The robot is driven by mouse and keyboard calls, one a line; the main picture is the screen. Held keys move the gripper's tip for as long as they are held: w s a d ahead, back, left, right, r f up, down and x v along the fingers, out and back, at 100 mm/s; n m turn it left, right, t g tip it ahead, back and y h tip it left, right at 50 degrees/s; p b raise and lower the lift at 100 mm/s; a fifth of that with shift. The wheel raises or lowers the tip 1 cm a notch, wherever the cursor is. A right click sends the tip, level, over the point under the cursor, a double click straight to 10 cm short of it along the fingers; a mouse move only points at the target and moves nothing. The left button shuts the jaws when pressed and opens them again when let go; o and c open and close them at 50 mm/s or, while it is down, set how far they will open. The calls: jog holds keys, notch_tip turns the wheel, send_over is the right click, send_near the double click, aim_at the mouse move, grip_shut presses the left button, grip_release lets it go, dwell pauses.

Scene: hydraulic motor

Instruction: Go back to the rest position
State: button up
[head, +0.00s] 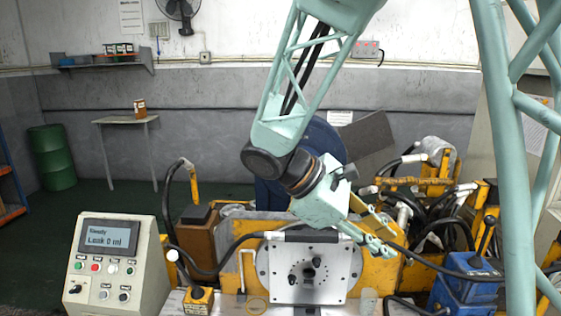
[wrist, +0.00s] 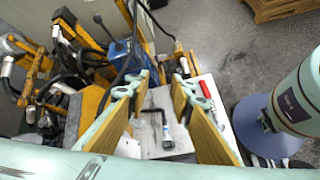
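My gripper (head: 380,245) hangs from the teal arm in the head view, just above and right of the silver motor plate (head: 290,268). In the wrist view my gripper (wrist: 162,82) shows two yellow-sided fingers standing apart, with nothing held between them. Beyond the gap a black bent tool (wrist: 155,112) and a small dark-and-white cylinder (wrist: 167,140) lie on a pale work surface (wrist: 212,110).
A control box (head: 108,255) reading "Leak 0 ml" stands at the left. A blue pump (head: 468,285) with a lever stands at the right. Hoses and yellow frames (head: 430,180) crowd behind the gripper. A small table (head: 125,120) stands by the back wall.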

jog(key=s+d+r+m+g+y, duration=0.1)
jog(key=s+d+m+y, duration=0.1)
jog(key=s, duration=0.4)
jog(key=s+d+r+m+y, duration=0.1)
jog(key=s+d+r+m, duration=0.15)
jog(key=s, duration=0.25)
jog(key=s+a+r+m+t+y, duration=0.1)
jog(key=s+a+m+t+y, duration=0.1)
jog(key=s, duration=0.6)
jog(key=s+a+r+m+t+y, duration=0.1)
jog(key=s+a+m+y, duration=0.3)
jog(key=s, duration=0.5)
jog(key=shift+s+a+r+m+t+y, duration=0.15)
jog(key=shift+a+r+m+t+y, duration=0.2)
jog(key=shift+m+t, duration=0.6)
jog(key=shift+m+g, duration=0.25)
jog(key=shift+m, duration=0.05)
dwell(0.4)
